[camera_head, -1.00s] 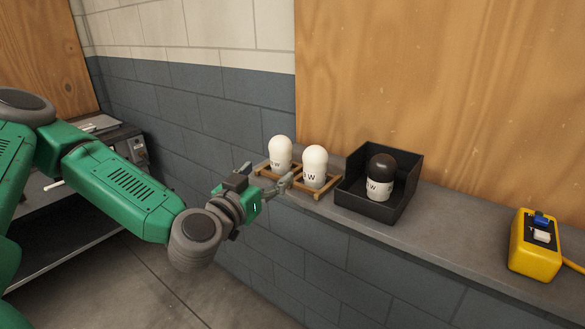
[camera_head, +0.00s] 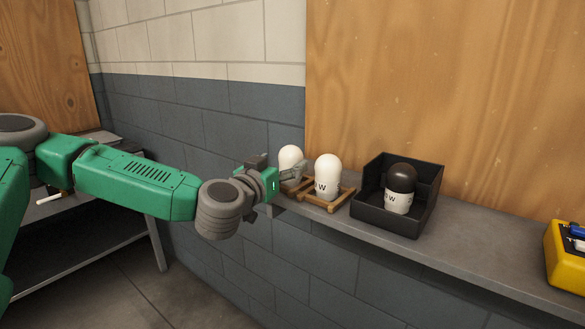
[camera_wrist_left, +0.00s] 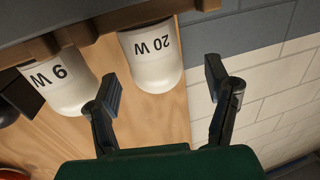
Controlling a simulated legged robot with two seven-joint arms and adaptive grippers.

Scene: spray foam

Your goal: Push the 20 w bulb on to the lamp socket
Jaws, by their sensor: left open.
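The 20 W bulb (camera_wrist_left: 152,62), white with a printed band, appears upside down in the left wrist view. In the head view it is the left white bulb (camera_head: 291,157) in a wooden rack (camera_head: 330,207), its lower part hidden by my gripper. My left gripper (camera_head: 286,181) is open and empty, close in front of this bulb. In the left wrist view the fingers (camera_wrist_left: 162,84) point toward it, with the bulb nearer the left finger; contact cannot be told. No lamp socket can be made out. My right gripper is not in view.
The 9 W bulb (camera_wrist_left: 65,88) stands beside it in the rack. A black tray (camera_head: 378,212) on the grey ledge (camera_head: 470,245) holds a black-topped bulb (camera_head: 401,186). A yellow box (camera_head: 563,262) with a blue switch sits at the right edge. A wall rises behind.

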